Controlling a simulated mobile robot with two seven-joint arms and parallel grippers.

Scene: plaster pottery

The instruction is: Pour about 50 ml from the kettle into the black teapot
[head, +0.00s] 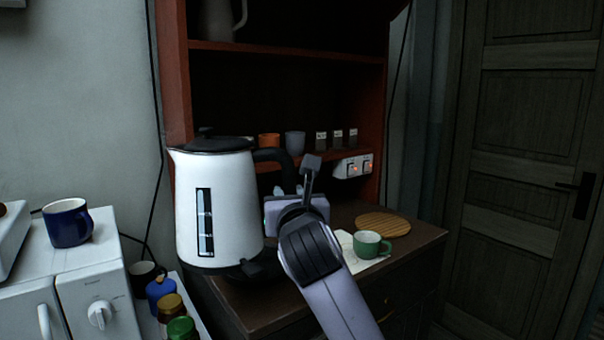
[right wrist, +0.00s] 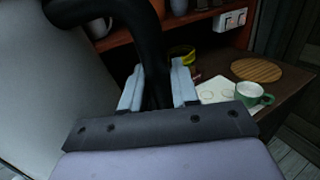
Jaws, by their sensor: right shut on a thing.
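The white kettle (head: 228,205) with a black lid and dark level window looks about upright, its spout to the left. It appears raised in front of the wooden counter's left part. My right gripper (head: 292,193) is shut on the kettle's black handle (head: 272,156). In the right wrist view the two fingers (right wrist: 157,88) stand on either side of the handle (right wrist: 150,40), with the kettle body (right wrist: 45,95) at left. I cannot make out the black teapot; the kettle hides part of the counter and shelf. My left gripper is not in view.
A green mug (head: 371,245) and round wooden board (head: 383,224) sit on the counter (head: 415,238). Behind are cups and jars on a red-brown shelf (head: 287,47) and a socket strip (head: 352,167). At left are a blue mug (head: 68,222), a dark mug (head: 147,273) and several jars.

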